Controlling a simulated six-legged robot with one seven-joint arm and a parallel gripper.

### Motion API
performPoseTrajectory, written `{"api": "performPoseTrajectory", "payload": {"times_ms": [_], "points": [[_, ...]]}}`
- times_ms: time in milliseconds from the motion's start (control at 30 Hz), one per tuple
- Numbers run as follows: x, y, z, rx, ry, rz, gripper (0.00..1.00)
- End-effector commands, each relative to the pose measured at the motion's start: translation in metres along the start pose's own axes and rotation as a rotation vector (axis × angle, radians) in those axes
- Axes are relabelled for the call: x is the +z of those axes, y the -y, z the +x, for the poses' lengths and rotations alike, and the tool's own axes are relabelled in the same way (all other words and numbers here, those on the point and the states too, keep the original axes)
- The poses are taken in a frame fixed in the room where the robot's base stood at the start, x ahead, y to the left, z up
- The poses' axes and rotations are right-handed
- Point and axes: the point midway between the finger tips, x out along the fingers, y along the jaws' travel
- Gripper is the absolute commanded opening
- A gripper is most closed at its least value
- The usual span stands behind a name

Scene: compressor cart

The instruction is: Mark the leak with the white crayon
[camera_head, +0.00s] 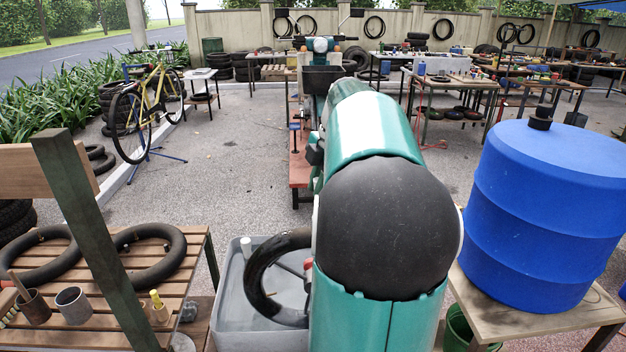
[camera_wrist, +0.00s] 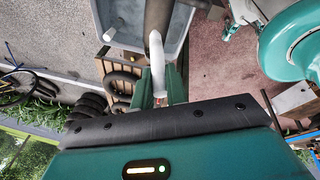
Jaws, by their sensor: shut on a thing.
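A black inner tube (camera_head: 262,283) stands tilted on edge in a grey water basin (camera_head: 226,318), its right part hidden behind my arm. My gripper is hidden in the head view. A short white cylinder (camera_head: 246,248) is at the basin's back left and shows in the wrist view (camera_wrist: 115,29). No leak mark is discernible.
A slatted table (camera_head: 105,275) at left holds two more tubes (camera_head: 150,256), a metal cup (camera_head: 73,305) and a small yellow-topped item (camera_head: 157,306). A big blue tank (camera_head: 545,220) stands on a wooden stand at right. Paved floor (camera_head: 225,165) is open beyond.

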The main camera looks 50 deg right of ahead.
Motion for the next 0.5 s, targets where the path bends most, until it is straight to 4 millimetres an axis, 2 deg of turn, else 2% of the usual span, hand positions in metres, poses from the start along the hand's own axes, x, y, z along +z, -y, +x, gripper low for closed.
{"api": "performPoseTrajectory", "payload": {"times_ms": [500], "points": [[0.006,0.007,0.043,-0.002,-0.002,0.001,0.00]]}}
